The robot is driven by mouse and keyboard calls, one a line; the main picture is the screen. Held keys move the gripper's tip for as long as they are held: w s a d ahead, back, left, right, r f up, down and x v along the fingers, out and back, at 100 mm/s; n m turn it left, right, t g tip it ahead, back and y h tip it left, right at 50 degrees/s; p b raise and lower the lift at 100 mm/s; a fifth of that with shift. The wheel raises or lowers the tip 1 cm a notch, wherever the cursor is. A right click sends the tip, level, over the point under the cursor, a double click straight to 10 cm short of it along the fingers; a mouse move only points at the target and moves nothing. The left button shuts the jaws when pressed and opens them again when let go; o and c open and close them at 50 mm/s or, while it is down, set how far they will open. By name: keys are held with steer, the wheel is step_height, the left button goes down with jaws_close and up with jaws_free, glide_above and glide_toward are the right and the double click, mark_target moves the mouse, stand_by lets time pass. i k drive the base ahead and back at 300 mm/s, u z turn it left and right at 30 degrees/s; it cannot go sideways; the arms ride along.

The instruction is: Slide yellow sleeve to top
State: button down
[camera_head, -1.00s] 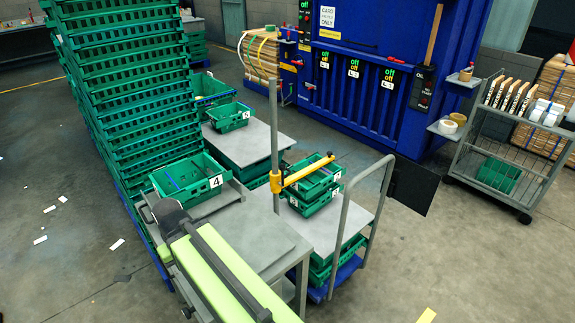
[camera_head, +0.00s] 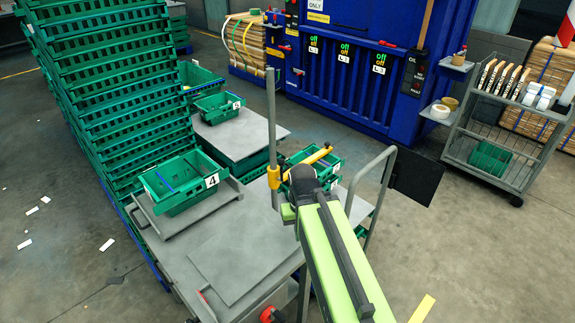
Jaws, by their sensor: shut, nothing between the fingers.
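The yellow sleeve (camera_head: 273,178) sits around the upright grey post (camera_head: 271,120), low on the part of the post that shows, well below its top. A yellow bar (camera_head: 318,155) reaches from the sleeve's side up and to the right over the green crates. My light green arm comes up from the bottom right, and its dark rounded joint stands in front of part of the bar. I cannot tell whether my arm touches the bar or sleeve. My gripper and its fingertips do not show.
The post stands by a grey table (camera_head: 235,250) and a trolley with a hoop handle (camera_head: 388,175). A numbered green crate (camera_head: 180,198) is left of the post. A tall stack of green crates (camera_head: 105,110) fills the left. Open floor (camera_head: 490,260) lies to the right.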

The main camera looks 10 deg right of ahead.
mark_target(272, 175)
steer(key=u, duration=0.05)
steer(key=k, duration=1)
steer(key=z, duration=1.35)
steer(key=i, duration=1)
steer(key=u, duration=1.65)
steer(key=i, duration=1)
steer(key=z, duration=0.05)
